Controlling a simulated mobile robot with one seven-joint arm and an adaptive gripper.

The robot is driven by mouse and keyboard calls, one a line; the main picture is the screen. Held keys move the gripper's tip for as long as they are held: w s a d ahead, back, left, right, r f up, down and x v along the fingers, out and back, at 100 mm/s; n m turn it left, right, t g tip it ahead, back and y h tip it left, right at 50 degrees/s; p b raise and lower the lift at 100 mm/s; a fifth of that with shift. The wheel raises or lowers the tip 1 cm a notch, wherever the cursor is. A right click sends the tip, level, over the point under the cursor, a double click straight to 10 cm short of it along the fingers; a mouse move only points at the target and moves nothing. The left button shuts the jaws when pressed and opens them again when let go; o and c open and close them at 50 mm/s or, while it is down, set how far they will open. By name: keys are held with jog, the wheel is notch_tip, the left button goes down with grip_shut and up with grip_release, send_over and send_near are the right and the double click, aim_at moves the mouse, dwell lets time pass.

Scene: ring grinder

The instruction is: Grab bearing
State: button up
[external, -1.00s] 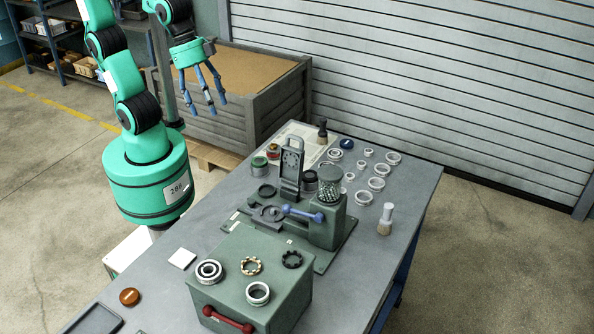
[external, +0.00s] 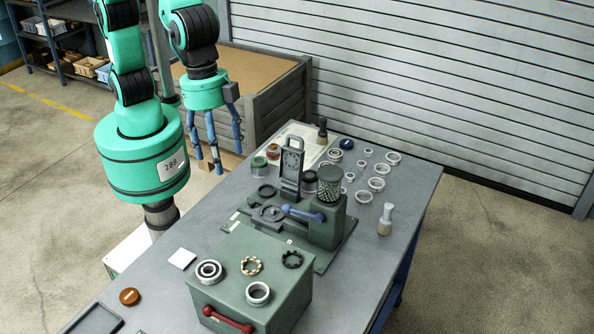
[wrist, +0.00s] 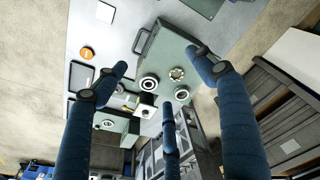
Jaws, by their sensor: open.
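A silver bearing (external: 208,271) lies flat on the left of the green box top (external: 228,245). In the wrist view a bearing (wrist: 149,84) shows between my fingers, on or beside the box (wrist: 168,45); which bearing it is I cannot tell. A silver ring (external: 257,293), a tan ball cage (external: 251,265) and a dark cage (external: 292,259) lie on the same top. The cage also shows in the wrist view (wrist: 177,73). My gripper (external: 217,160) is open and empty, its three blue fingers spread, beyond the table's far left edge and well away from the box.
A grinder fixture with a blue handle (external: 303,214) stands mid-table behind the box. A brown puck (external: 130,297) and white square (external: 182,258) lie left of the box. A wooden crate (external: 265,80) stands behind.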

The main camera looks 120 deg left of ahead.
jog(key=w+d+f+m+p, duration=0.1)
jog(key=w+d+f+p, duration=0.25)
jog(key=d, duration=0.55)
jog(key=g+p, duration=0.1)
jog(key=p, duration=0.2)
send_over(207, 265)
jog(key=d, duration=0.1)
notch_tip(207, 265, down, 3)
jog(key=shift+w+m+y+b, duration=0.3)
jog(key=shift+w, duration=0.15)
jog(key=shift+f, duration=0.1)
jog(key=shift+f, duration=4.25)
jog(key=shift+f+p, duration=0.45)
jog(key=shift+f, duration=2.1)
jog(key=shift+c, duration=0.3)
